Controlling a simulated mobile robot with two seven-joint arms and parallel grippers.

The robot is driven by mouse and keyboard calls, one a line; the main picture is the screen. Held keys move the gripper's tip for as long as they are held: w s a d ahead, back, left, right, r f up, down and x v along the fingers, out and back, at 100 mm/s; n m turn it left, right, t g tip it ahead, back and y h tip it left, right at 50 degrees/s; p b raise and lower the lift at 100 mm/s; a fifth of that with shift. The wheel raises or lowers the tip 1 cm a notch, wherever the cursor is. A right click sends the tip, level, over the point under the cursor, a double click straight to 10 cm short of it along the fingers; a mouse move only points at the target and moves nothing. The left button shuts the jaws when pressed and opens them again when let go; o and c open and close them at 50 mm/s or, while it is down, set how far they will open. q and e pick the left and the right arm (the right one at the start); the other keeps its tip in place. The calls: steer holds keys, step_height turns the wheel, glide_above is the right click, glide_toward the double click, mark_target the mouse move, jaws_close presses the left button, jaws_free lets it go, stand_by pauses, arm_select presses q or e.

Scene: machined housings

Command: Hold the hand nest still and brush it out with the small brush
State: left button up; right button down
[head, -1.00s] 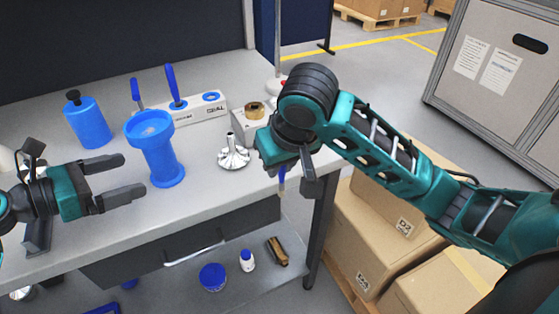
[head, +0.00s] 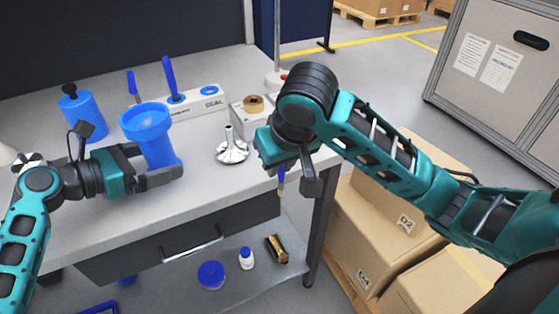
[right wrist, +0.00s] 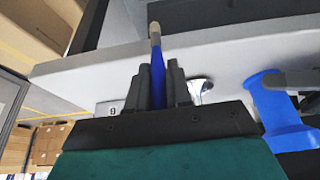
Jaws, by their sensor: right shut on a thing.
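The hand nest, a blue pedestal with a wide cup-shaped top (head: 146,121), stands upright on the bench; it also shows in the right wrist view (right wrist: 272,100). My left gripper (head: 166,166) is at its lower stem, one finger in front and the other partly hidden behind. The fingers look spread around the stem; contact is not clear. My right gripper (head: 286,170) is shut on the small brush, off the bench's right front edge. The brush's blue handle (right wrist: 158,80) and pale tip show between the fingers in the right wrist view. The cup's inside is hard to make out.
A silver finned part (head: 232,152) stands right of the nest. Behind are a blue bottle (head: 84,116), a white rack (head: 200,103) with blue-handled tools and a box with a tape roll (head: 253,103).

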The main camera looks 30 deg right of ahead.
arm_select(q)
steer(key=c, duration=1)
stand_by(0.5)
